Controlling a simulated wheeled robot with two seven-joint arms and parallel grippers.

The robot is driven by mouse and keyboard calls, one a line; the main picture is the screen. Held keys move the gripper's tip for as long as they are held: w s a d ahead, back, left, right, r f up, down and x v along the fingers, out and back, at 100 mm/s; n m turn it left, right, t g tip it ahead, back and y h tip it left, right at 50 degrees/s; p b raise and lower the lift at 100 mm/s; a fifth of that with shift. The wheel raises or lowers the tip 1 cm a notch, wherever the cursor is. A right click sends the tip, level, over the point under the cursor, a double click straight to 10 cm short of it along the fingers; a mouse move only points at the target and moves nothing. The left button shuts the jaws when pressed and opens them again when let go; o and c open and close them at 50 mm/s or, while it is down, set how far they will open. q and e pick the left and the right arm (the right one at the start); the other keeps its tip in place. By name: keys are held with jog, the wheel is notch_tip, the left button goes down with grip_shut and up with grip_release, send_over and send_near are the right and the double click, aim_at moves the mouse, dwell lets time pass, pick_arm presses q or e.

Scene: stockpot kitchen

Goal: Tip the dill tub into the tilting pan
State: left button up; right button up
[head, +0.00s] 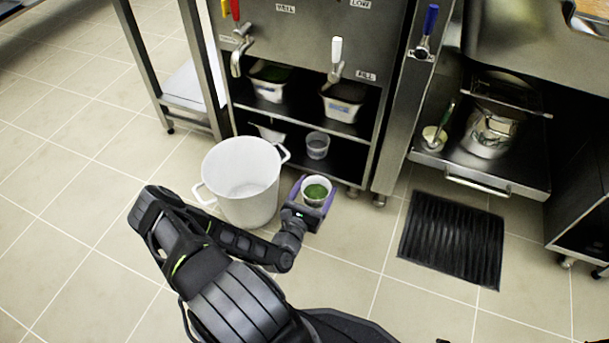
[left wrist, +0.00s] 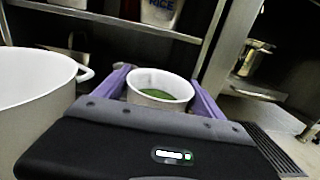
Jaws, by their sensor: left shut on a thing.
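The dill tub (head: 315,192) is a small white round tub with chopped green in it. My left gripper (head: 313,197) is shut on it, a purple finger on each side. The tub is upright, right of the big white pot and in front of the shelves. In the left wrist view the tub (left wrist: 160,95) sits between the purple fingers, its green filling visible. A rounded steel body (head: 530,50) is at the upper right; I cannot tell whether it is the tilting pan, and no pan opening shows clearly. My right gripper is not in view.
A white two-handled pot (head: 240,185) stands on the floor close left of the tub. The shelf unit (head: 365,130) holds several tubs, with taps above.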

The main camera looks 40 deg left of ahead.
pick_arm(q)
jog(key=w+d+r+m+h, duration=0.1)
jog(key=w+d+r+h, duration=0.1)
jog(key=w+d+r, duration=0.4)
jog(key=w+d+r+m+h, duration=0.2)
jog(key=w+d+r, duration=0.5)
jog(key=d+r, duration=0.8)
notch_tip(320, 180, up, 5)
jog(key=shift+f+t+h, duration=0.1)
jog(key=shift+t+h, duration=0.2)
jog(key=shift+h, duration=0.4)
jog(key=shift+w+d, duration=0.1)
jog(key=shift+w, duration=0.05)
